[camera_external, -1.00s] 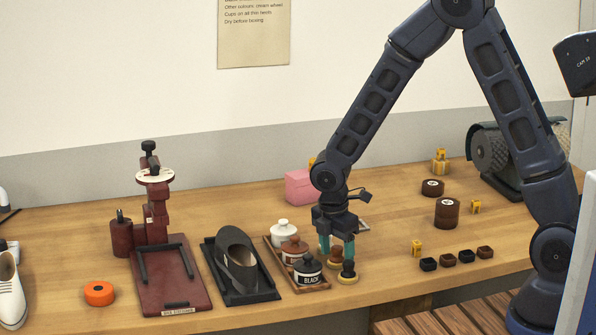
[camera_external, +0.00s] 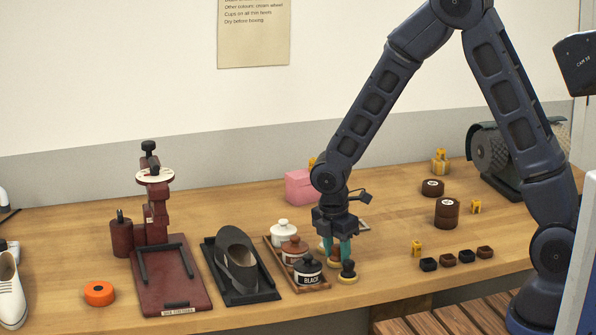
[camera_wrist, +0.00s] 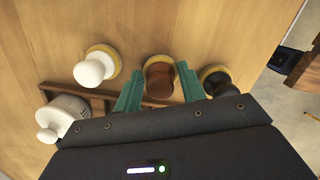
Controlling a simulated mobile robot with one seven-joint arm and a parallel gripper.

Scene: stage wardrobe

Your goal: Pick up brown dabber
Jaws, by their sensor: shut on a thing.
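The brown dabber (camera_wrist: 160,76), a brown knob on a pale yellow round pad, is between the two green fingers of my gripper (camera_wrist: 160,88) in the wrist view. My gripper is shut on its knob, and the dabber appears upright at table level. In the external view my gripper (camera_external: 337,250) points straight down around the brown dabber (camera_external: 333,261), which is partly hidden by the fingers. The black dabber (camera_external: 348,271) stands just in front; it shows close to the right finger in the wrist view (camera_wrist: 214,80). A white dabber (camera_wrist: 92,69) stands to the left in the wrist view.
A wooden tray (camera_external: 317,288) with white (camera_external: 284,231), brown (camera_external: 294,250) and black (camera_external: 308,270) lidded pots is close on the left. A black shoe (camera_external: 236,257) lies beyond it.

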